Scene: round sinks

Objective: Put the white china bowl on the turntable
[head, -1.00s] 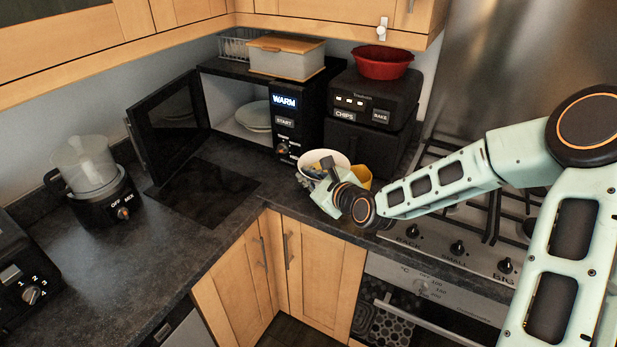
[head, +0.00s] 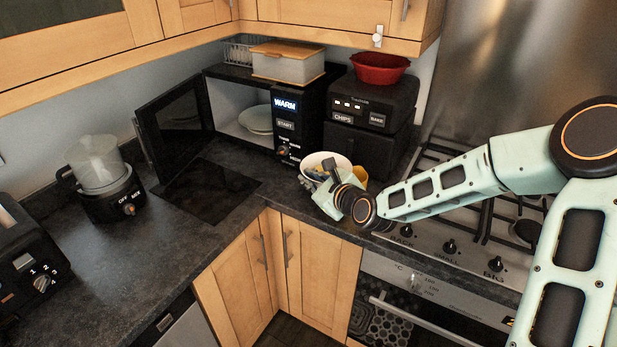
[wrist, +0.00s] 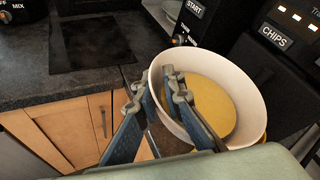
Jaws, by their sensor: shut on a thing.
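The white china bowl (head: 334,160) is at the counter edge in front of the black oven unit. My gripper (head: 318,177) is shut on its near left rim. In the wrist view, one finger is outside the wall and the other inside the bowl (wrist: 247,88), which looks tilted; yellow shows within it. I cannot tell whether the bowl touches the counter. The microwave (head: 240,131) stands open to the left. A pale round disc (head: 257,120) lies on its floor, the turntable or a plate on it; I cannot tell which.
The open microwave door (head: 178,120) stands out to the left. A yellow object (head: 361,175) is right beside the bowl. A dark flat panel (head: 208,190) lies before the microwave. A blender (head: 102,180) is at left, the gas hob (head: 440,215) at right. The left counter is mostly clear.

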